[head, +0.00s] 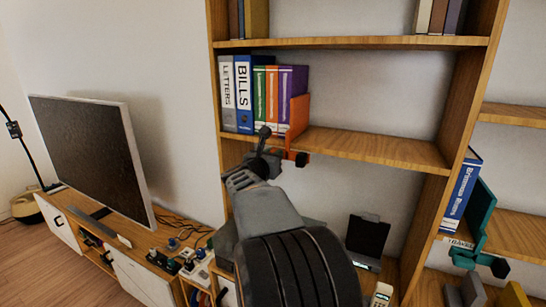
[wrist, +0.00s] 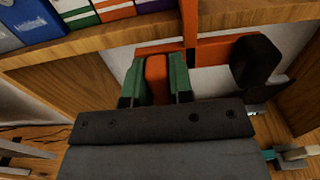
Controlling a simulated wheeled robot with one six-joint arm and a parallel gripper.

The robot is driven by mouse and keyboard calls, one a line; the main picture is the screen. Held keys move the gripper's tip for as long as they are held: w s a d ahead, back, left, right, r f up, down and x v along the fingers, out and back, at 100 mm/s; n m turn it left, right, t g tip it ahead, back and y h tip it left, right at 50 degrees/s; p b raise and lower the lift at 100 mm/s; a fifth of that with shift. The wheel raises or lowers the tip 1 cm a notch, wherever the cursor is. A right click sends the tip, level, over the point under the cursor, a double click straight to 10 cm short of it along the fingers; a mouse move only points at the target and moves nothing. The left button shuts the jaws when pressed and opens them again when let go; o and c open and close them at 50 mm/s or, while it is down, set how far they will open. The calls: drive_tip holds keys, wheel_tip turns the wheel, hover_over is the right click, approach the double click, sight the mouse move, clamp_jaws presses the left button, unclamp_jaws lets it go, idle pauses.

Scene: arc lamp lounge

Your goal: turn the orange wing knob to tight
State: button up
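The orange bookend (head: 299,115) stands at the right end of the binders, clamped at the shelf edge. Its lower orange arm (wrist: 225,48) also shows in the wrist view, with a dark round part (wrist: 258,65) at the right end. The orange wing knob (wrist: 157,78) stands between the two green-sided fingers of my gripper (wrist: 157,88), below the shelf. The fingers appear to touch it on both sides. In the head view, my gripper (head: 264,150) is at the shelf's front edge and hides the knob.
Binders (head: 243,95) stand on the shelf (head: 380,148) just above my gripper. A teal bookend (head: 481,215) with its own clamp is on the right shelf. A dark stand (head: 367,238) sits lower down. A television (head: 90,150) stands at the left.

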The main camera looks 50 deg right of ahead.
clamp_jaws()
drive_tip(key=n+b, duration=0.1)
drive_tip(key=n, duration=0.3)
drive_tip(key=shift+w, duration=0.1)
drive_tip(key=n, duration=0.4)
drive_tip(key=shift+w+n, duration=0.1)
drive_tip(key=shift+n, duration=0.3)
drive_tip(key=n+p, duration=0.1)
drive_tip(key=n, duration=0.4)
drive_tip(key=shift+f+p, duration=0.1)
drive_tip(key=shift+p, duration=0.2)
drive_tip(key=shift+f+n+p, duration=0.1)
drive_tip(key=shift+n+p, duration=0.55)
drive_tip(key=shift+n, duration=1.35)
